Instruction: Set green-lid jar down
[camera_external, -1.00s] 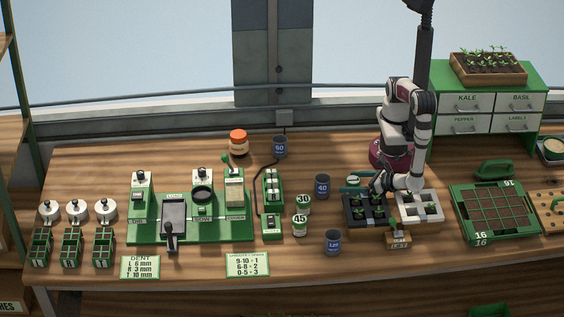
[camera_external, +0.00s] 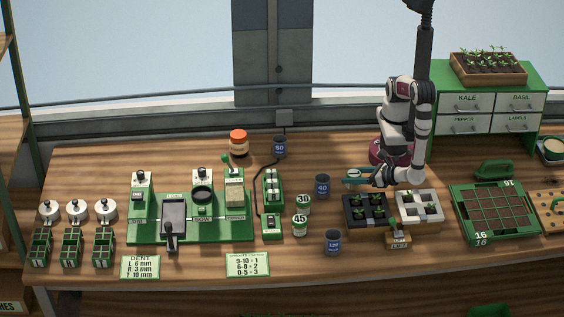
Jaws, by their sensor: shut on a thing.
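My gripper (camera_external: 356,179) reaches out to the left from my wrist, low over the middle right of the bench, behind the black seedling tray. Its teal fingers are shut on a small round thing that I take for the green-lid jar (camera_external: 354,173). Only its small top shows, and the fingers hide most of its body. I cannot tell whether its base touches the bench.
A black tray (camera_external: 354,222) and a white tray (camera_external: 406,215) of seedlings stand in front of my gripper. A blue cup marked 40 (camera_external: 322,186) stands to the left. Round green-and-white containers marked 30 (camera_external: 303,204) and 45 (camera_external: 300,228) stand farther left.

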